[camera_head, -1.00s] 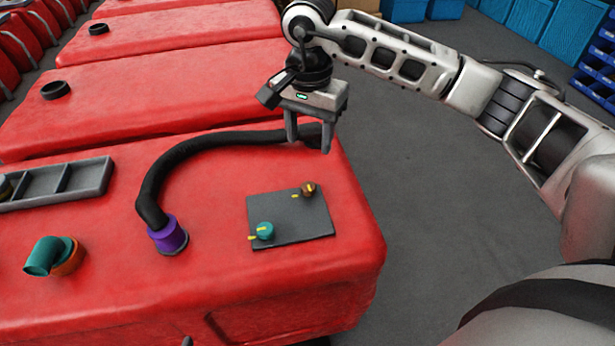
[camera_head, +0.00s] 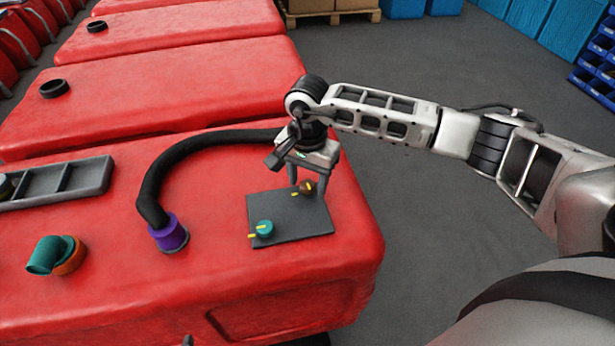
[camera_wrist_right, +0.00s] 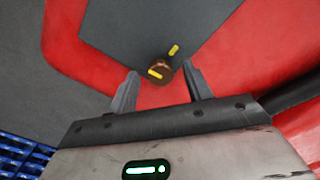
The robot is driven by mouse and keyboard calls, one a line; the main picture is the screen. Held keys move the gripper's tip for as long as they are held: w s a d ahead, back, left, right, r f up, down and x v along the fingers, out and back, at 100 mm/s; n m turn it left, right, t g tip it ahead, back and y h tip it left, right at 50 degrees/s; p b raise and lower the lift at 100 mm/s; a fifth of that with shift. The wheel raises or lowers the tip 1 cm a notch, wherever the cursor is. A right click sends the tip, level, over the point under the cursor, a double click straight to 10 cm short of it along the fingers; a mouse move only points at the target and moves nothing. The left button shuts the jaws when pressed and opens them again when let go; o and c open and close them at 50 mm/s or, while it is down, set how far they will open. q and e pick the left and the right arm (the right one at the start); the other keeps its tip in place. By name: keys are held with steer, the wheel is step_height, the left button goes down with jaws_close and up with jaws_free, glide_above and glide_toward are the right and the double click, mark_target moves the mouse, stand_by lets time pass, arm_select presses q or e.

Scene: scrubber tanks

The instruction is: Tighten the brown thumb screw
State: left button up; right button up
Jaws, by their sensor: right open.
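The brown thumb screw (camera_head: 307,187) sits near the far right corner of a dark grey plate (camera_head: 290,228) on the red tank (camera_head: 200,285). It has a yellow mark on it and another yellow mark on the plate beside it. In the right wrist view the brown thumb screw (camera_wrist_right: 160,72) lies just ahead of the fingertips, about midway between them. My right gripper (camera_head: 308,182) points down at the screw, and it also shows in the right wrist view (camera_wrist_right: 162,76), open and empty. A teal thumb screw (camera_head: 265,229) with yellow marks is at the plate's near left. My left gripper is not in view.
A black hose (camera_head: 158,170) arcs behind the plate from a purple collar (camera_head: 172,236). A teal elbow with an orange ring (camera_head: 55,255) and a grey divided tray (camera_head: 90,178) are at left. The grey floor is open to the right.

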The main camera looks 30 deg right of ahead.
steer(key=c, duration=1)
